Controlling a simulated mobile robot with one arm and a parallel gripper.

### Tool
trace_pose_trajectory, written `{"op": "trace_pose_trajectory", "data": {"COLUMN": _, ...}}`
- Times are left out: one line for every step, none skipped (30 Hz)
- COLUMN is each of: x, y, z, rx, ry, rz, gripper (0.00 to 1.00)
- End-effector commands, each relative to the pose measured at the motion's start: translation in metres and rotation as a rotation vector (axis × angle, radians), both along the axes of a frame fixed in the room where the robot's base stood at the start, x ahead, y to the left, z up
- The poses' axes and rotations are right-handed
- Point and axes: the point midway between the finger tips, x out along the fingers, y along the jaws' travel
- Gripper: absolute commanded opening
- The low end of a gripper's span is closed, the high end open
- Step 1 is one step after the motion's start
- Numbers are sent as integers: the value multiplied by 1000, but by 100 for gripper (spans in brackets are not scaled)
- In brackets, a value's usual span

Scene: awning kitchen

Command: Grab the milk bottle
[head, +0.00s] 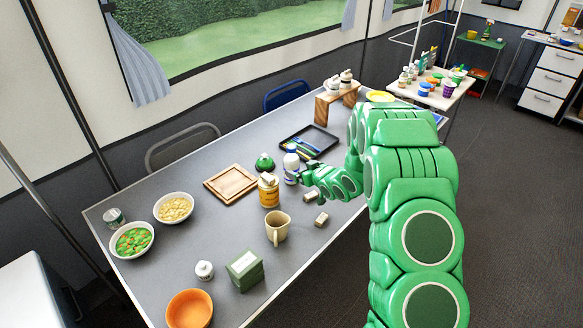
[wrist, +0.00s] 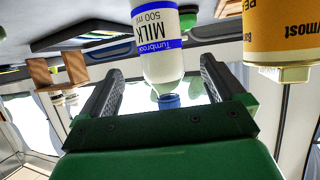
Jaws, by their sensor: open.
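The milk bottle (head: 291,158) is white with a blue cap and stands upright on the grey table, just beyond my gripper in the head view. In the wrist view, which looks upside down, the milk bottle (wrist: 160,48) has a white label reading "MILK 500 ml" and a blue band. My gripper (head: 297,178) is open at the bottle. In the wrist view its two dark fingers (wrist: 161,66) are spread, with the bottle's cap end between them and clear space on both sides. I cannot tell how far the fingers reach around it.
A yellow-orange jar (head: 268,190) stands close left of the bottle, and shows large in the wrist view (wrist: 282,30). A green domed item (head: 264,162) and a black tray (head: 309,141) are near. A mug (head: 277,227) and small block (head: 321,219) stand nearer. Bare table lies left of the mug.

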Motion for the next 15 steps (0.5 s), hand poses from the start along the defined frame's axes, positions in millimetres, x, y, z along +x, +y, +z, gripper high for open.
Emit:
{"op": "trace_pose_trajectory", "data": {"x": 1, "y": 1, "z": -1, "rx": 3, "ry": -1, "rz": 2, "gripper": 96}}
{"op": "trace_pose_trajectory", "data": {"x": 2, "y": 2, "z": -2, "rx": 4, "ry": -2, "rz": 3, "gripper": 96}}
{"op": "trace_pose_trajectory", "data": {"x": 3, "y": 3, "z": -2, "rx": 4, "ry": -4, "rz": 4, "gripper": 96}}
{"op": "trace_pose_trajectory", "data": {"x": 5, "y": 4, "z": -3, "rx": 4, "ry": -4, "rz": 4, "gripper": 96}}
{"op": "trace_pose_trajectory", "data": {"x": 7, "y": 5, "z": -3, "rx": 5, "ry": -5, "rz": 4, "gripper": 96}}
{"op": "trace_pose_trajectory", "data": {"x": 9, "y": 6, "z": -4, "rx": 5, "ry": -7, "rz": 4, "gripper": 96}}
{"op": "trace_pose_trajectory", "data": {"x": 11, "y": 8, "z": -5, "rx": 5, "ry": -7, "rz": 4, "gripper": 96}}
{"op": "trace_pose_trajectory", "data": {"x": 13, "y": 9, "z": -5, "rx": 5, "ry": -7, "rz": 4, "gripper": 96}}
{"op": "trace_pose_trajectory", "data": {"x": 16, "y": 11, "z": -7, "rx": 5, "ry": -7, "rz": 4, "gripper": 96}}
{"op": "trace_pose_trajectory", "data": {"x": 18, "y": 12, "z": -8, "rx": 6, "ry": -6, "rz": 5, "gripper": 96}}
{"op": "trace_pose_trajectory", "data": {"x": 19, "y": 13, "z": -8, "rx": 6, "ry": -6, "rz": 5, "gripper": 96}}
{"op": "trace_pose_trajectory", "data": {"x": 20, "y": 14, "z": -9, "rx": 5, "ry": -5, "rz": 5, "gripper": 96}}
{"op": "trace_pose_trajectory", "data": {"x": 21, "y": 14, "z": -10, "rx": 5, "ry": -5, "rz": 4, "gripper": 96}}
{"op": "trace_pose_trajectory", "data": {"x": 21, "y": 15, "z": -10, "rx": 5, "ry": -5, "rz": 4, "gripper": 96}}
{"op": "trace_pose_trajectory", "data": {"x": 22, "y": 15, "z": -11, "rx": 4, "ry": -4, "rz": 4, "gripper": 96}}
